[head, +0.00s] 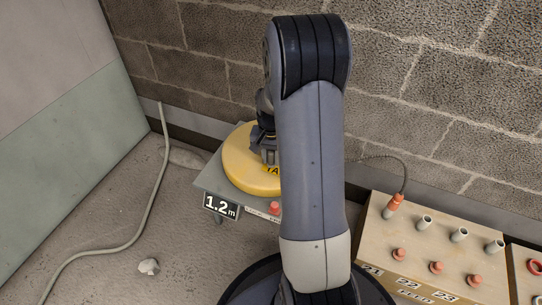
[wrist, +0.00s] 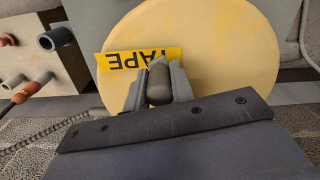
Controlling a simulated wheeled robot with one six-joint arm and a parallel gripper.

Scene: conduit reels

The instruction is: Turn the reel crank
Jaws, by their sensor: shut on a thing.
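The yellow reel (head: 240,165) sits on a grey box marked 1.2 m, left of my arm in the head view. In the wrist view the reel's round face (wrist: 220,50) fills the middle, with a yellow TAPE label (wrist: 120,60). My gripper (wrist: 158,88) is shut on a dark, rounded crank handle (wrist: 159,80) in front of the reel's face. In the head view my gripper (head: 264,140) is over the reel, partly hidden by my arm. The rest of the crank is hidden.
A beige box (head: 400,245) with grey pipe stubs and orange plugs stands to the right, a dark cable rising from one plug. A pale hose (head: 140,215) and a small stone (head: 148,267) lie on the floor at left. A block wall (head: 420,90) stands close behind.

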